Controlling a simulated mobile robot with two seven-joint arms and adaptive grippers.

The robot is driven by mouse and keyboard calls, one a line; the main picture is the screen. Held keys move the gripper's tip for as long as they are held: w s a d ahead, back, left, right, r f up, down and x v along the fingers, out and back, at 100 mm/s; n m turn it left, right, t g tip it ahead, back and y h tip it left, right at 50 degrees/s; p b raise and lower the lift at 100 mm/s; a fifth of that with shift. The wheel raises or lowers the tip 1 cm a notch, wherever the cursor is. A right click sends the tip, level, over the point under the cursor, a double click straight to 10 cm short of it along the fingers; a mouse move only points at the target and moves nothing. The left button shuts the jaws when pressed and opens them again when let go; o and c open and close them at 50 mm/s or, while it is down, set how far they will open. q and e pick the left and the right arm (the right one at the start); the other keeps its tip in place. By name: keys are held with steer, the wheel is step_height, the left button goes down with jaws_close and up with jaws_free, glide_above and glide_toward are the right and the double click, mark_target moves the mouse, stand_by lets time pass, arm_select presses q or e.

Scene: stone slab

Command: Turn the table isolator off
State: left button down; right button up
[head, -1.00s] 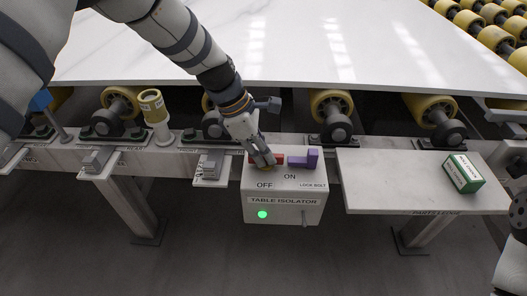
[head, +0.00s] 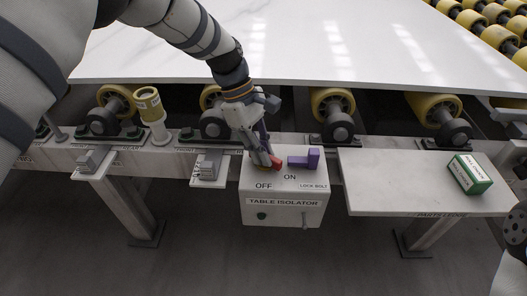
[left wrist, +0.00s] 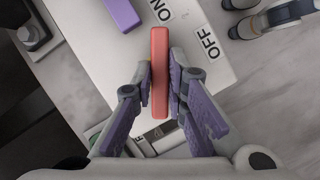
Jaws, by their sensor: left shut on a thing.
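The table isolator (head: 285,212) is a pale box on the front rail, with ON and OFF marked on its top. Its lamp (head: 262,216) is dark green and unlit. My left gripper (head: 265,163) reaches down onto the box top and is shut on the red handle (head: 276,163). In the left wrist view the red handle (left wrist: 160,70) lies as a long bar between the two fingers, its far end between the ON and OFF labels. The fingers hide part of the handle in the head view.
A purple lock bolt (head: 304,159) sits on the box top, right of the handle. A parts ledge (head: 400,180) at right carries a green and white carton (head: 469,174). A yellow-topped post (head: 150,105) stands at left. A white stone slab (head: 300,45) lies on rollers behind.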

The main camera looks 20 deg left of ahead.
arm_select(q)
steer(key=m, duration=0.2)
steer(key=m+g+b, duration=0.1)
steer(key=m, duration=0.1)
steer(key=m+g+y+b, duration=0.1)
steer(key=m, duration=0.1)
steer(key=shift+w+d+f+m, duration=0.1)
steer(key=shift+f+m, duration=0.2)
steer(key=shift+f, duration=0.05)
steer(key=shift+m+g+y+b, duration=0.4)
steer(key=shift+m+y+b, duration=0.25)
steer(key=shift+m, duration=0.55)
steer(key=shift+d+r+m+y+b, duration=0.1)
steer(key=shift+m+y+b, duration=0.4)
steer(key=shift+m, duration=0.9)
arm_select(e)
steer(key=shift+g, duration=0.6)
steer(key=shift+s+r+x, duration=0.1)
steer(key=shift+s+x, duration=0.1)
steer(key=shift+x, duration=1.25)
steer(key=shift+s+r+x, duration=0.1)
steer(key=shift+s+x, duration=0.1)
steer(key=shift+x, duration=1.2)
arm_select(q)
steer(key=c, duration=1.6)
jaws_free()
